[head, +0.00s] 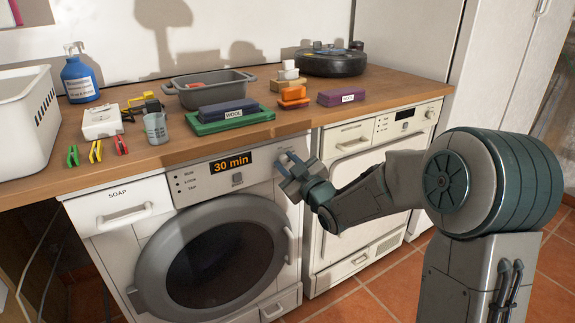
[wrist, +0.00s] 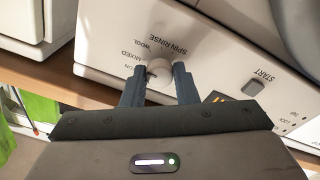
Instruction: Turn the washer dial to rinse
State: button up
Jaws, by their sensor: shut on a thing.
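The washer (head: 222,205) is the white machine on the left, with a round grey door and a display (head: 231,162) reading "30 min". Its pale round dial (wrist: 159,68) shows in the wrist view, where the panel appears upside down. Labels around the dial include "MIXED", "WOOL", "SPIN" and "RINSE" (wrist: 164,34). My gripper (head: 284,166) is at the right end of the washer's panel and hides the dial in the head view. In the wrist view my gripper (wrist: 159,72) has a finger on each side of the dial, shut on it. I cannot tell which label the dial points to.
A second white machine (head: 350,155) stands right of the washer. The wooden worktop (head: 165,155) above holds a white basket (head: 22,125), a grey tub (head: 207,92), a blue bottle (head: 78,80), folded cloths and a round dark appliance (head: 330,63). The tiled floor in front is clear.

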jog(key=m+h+p, duration=0.1)
jog(key=m, duration=0.6)
jog(key=m+p, duration=0.1)
jog(key=m, duration=0.2)
jog(key=shift+m, duration=0.3)
jog(key=shift+m+h+p, duration=0.3)
jog(key=shift+m+p, duration=0.45)
jog(key=shift+m, duration=0.75)
jog(key=o, duration=1)
jog(key=shift+s, duration=0.15)
jog(key=p+v, duration=0.1)
jog(key=v, duration=1.2)
jog(key=shift+s+d, duration=0.2)
jog(key=shift+s, duration=0.05)
jog(key=shift+f, duration=0.15)
